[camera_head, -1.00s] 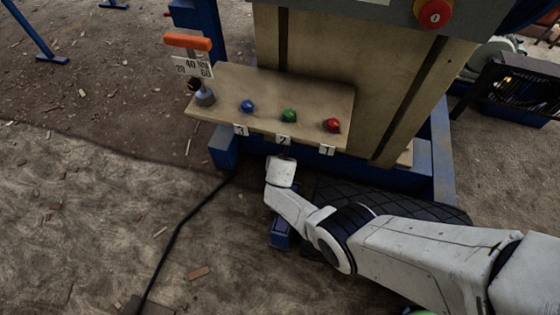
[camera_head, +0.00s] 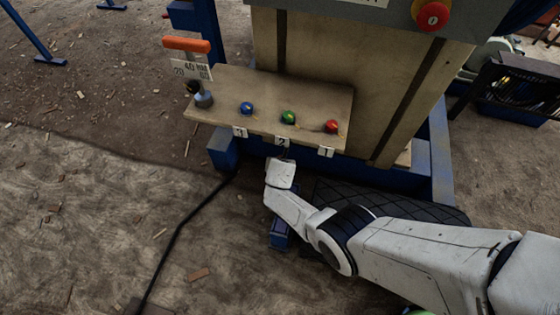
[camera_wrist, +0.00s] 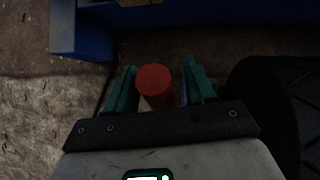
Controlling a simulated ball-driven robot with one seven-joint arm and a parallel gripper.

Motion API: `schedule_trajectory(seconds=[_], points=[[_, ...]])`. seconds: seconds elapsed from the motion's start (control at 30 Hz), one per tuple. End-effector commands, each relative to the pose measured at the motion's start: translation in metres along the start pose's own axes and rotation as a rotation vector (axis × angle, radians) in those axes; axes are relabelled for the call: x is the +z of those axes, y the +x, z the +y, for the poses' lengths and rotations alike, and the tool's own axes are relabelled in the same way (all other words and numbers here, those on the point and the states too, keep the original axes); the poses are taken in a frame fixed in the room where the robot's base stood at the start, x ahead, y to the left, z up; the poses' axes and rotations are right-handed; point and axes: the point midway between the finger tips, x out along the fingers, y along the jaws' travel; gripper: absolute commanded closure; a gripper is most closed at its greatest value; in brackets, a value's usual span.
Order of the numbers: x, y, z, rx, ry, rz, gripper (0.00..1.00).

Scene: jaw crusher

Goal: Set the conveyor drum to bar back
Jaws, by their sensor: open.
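My gripper (camera_wrist: 159,67) is open in the wrist view, its teal fingers on either side of a red round-ended cylinder (camera_wrist: 154,82). Some gap shows beside the cylinder, and I cannot tell whether a finger touches it. In the head view the end of my arm (camera_head: 280,173) is just below the front edge of a wooden shelf (camera_head: 225,85), and the fingers are mostly hidden. The shelf carries a blue knob (camera_head: 246,108), a green knob (camera_head: 288,117) and a red knob (camera_head: 331,126), above labels 3, 2 and 1. I cannot pick out the conveyor drum.
An orange-handled lever (camera_head: 187,44) with a number plate (camera_head: 192,70) stands at the shelf's left end. A red stop button (camera_head: 433,14) is above right. A blue frame foot (camera_head: 223,148) is left of my arm's end. A black cable (camera_head: 190,222) crosses the open floor.

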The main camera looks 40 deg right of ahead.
Motion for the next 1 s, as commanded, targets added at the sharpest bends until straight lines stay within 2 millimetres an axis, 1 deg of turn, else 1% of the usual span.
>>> schedule_trajectory(seconds=[0.03, 0.3, 0.5, 0.7, 1.0], points=[[0.003, -0.009, 0.001, 0.001, -0.001, 0.0, 0.45], [0.004, -0.043, 0.0, 0.001, -0.001, 0.0, 0.45], [0.003, -0.062, 0.0, 0.0, 0.001, 0.0, 0.45], [0.001, -0.068, 0.0, -0.001, 0.002, 0.001, 0.45], [0.001, -0.068, -0.001, -0.001, 0.002, 0.0, 0.45]])
